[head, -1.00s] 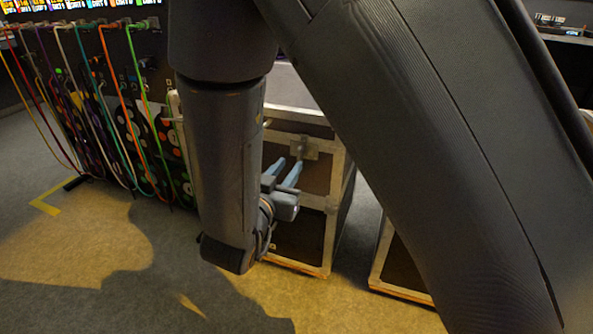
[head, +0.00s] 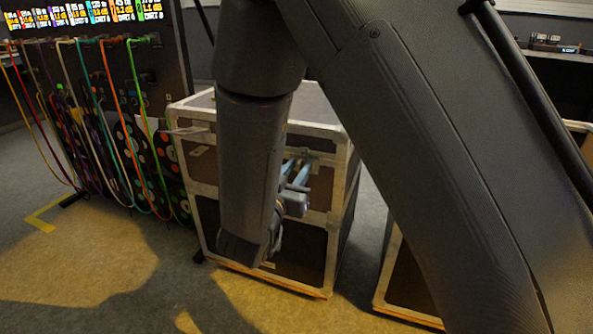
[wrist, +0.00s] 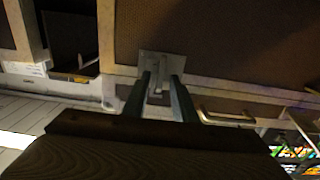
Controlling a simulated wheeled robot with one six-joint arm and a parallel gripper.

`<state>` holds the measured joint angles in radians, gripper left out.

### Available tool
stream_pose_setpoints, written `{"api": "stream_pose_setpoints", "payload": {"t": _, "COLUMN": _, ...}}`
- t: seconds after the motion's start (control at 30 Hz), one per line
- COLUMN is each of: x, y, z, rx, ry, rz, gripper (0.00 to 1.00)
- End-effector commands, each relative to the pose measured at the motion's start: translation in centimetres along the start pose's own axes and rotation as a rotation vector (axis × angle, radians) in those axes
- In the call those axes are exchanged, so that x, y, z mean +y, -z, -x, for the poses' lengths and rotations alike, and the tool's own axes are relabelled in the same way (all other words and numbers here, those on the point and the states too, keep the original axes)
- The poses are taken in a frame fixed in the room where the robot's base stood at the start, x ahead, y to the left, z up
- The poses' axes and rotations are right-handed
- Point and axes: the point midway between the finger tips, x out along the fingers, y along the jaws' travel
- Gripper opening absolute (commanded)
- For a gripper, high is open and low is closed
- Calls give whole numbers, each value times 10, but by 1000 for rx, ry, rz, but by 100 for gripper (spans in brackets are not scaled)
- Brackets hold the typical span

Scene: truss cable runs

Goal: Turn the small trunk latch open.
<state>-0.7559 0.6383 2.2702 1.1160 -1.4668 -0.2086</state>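The trunk (head: 330,240) is a dark case with pale metal edges, behind my arm in the head view. Its small latch shows in the wrist view as a pale metal plate (wrist: 163,62) with a narrow lever (wrist: 157,88) below its middle. My gripper (wrist: 161,76) points at the latch with its two fingers apart, one on each side of the lever. A gap seems to show between fingers and lever; contact cannot be told. In the head view my gripper (head: 297,170) is at the trunk's front, and its fingers and the arm cover most of the latch.
A metal handle (wrist: 228,117) sits beside the latch in the wrist view. A rack with hanging coloured cables (head: 100,110) stands left of the trunk. Another metal-edged case (head: 400,285) is at the right, partly behind my arm. The floor at front left is clear.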

Motion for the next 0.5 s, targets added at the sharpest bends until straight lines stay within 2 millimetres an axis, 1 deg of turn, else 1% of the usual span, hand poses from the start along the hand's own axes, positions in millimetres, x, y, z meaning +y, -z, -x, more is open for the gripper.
{"api": "stream_pose_setpoints", "payload": {"t": 0.1, "x": 0, "y": 0, "z": 0, "rx": 0, "ry": 0, "rz": 0, "gripper": 25}}
{"api": "stream_pose_setpoints", "payload": {"t": 0.13, "x": 0, "y": 0, "z": 0, "rx": 0, "ry": 0, "rz": 0, "gripper": 22}}
{"api": "stream_pose_setpoints", "payload": {"t": 0.2, "x": 0, "y": 0, "z": 0, "rx": 0, "ry": 1, "rz": 0, "gripper": 10}}
{"api": "stream_pose_setpoints", "payload": {"t": 0.27, "x": 0, "y": 0, "z": 0, "rx": 0, "ry": 1, "rz": 0, "gripper": 0}}
{"api": "stream_pose_setpoints", "payload": {"t": 0.5, "x": 0, "y": 0, "z": 1, "rx": 0, "ry": 1, "rz": -3, "gripper": 0}}
